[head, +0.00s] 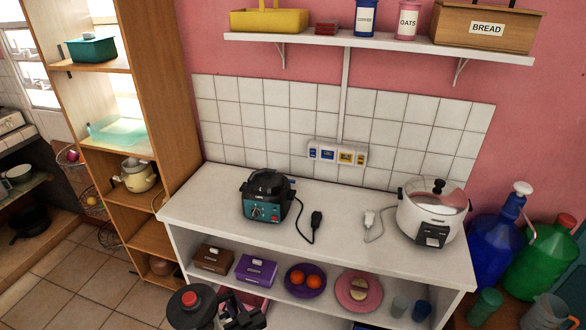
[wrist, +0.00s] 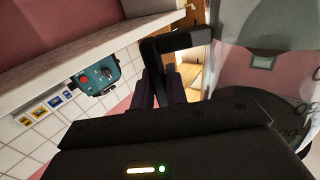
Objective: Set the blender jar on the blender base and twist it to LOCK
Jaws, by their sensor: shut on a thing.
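The blender base (head: 262,211) is teal with a black top, a red knob and a cord. It stands upright on the white counter, left of centre, and shows tilted in the wrist view (wrist: 101,75). The blender jar (head: 188,308) shows at the bottom edge of the head view as a dark lid with a red cap; its lower part is out of frame. In the wrist view the clear jar body (wrist: 265,75) fills the right side. My gripper (head: 240,308) is shut on the jar's black handle (wrist: 185,41), in front of the counter and apart from the base.
A white rice cooker (head: 432,212) stands at the counter's right, with loose plugs between it and the base. The shelf below holds boxes (head: 256,270) and plates of food (head: 306,280). A tall wooden shelf (head: 165,95) stands left. The counter's middle is mostly clear.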

